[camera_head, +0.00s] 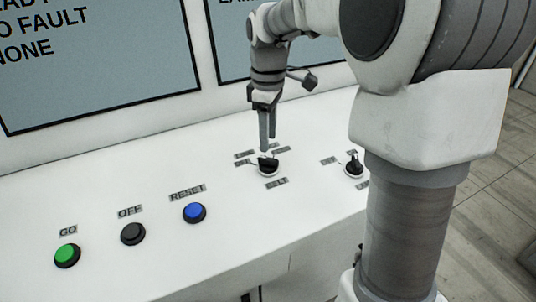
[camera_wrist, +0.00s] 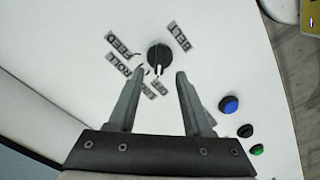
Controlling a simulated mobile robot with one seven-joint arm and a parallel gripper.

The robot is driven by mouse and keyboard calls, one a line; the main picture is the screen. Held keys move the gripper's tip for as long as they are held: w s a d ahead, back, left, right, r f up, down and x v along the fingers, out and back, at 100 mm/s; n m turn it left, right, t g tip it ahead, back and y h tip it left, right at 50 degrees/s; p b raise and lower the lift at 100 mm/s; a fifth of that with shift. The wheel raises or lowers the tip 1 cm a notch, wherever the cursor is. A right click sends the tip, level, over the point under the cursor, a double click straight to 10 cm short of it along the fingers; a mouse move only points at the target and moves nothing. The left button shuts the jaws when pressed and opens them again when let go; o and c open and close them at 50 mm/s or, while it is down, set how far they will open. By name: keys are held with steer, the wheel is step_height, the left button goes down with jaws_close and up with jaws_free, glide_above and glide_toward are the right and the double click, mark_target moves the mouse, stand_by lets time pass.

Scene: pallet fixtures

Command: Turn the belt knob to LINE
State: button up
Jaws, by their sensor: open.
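The belt knob (camera_head: 268,164) is a black selector knob on a pale round base on the white console. In the wrist view the knob (camera_wrist: 159,55) shows a white mark on its edge facing my gripper. A tag that seems to read BELT (camera_wrist: 179,36) lies beside it, and several smaller tags surround its other side; LINE cannot be made out clearly. My gripper (camera_head: 267,146) points down just above the knob. In the wrist view its open fingers (camera_wrist: 160,74) stand either side of the knob's near edge, with nothing between them gripped.
A second black knob (camera_head: 354,167) stands to the right, close to my arm. Blue (camera_head: 195,212), black (camera_head: 132,233) and green (camera_head: 67,255) buttons sit to the left. A display panel (camera_head: 95,60) rises behind. The console top between is clear.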

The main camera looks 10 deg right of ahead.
mark_target(268, 158)
step_height(268, 158, down, 6)
steer(key=shift+r, duration=0.1)
jaws_close()
stand_by(0.4)
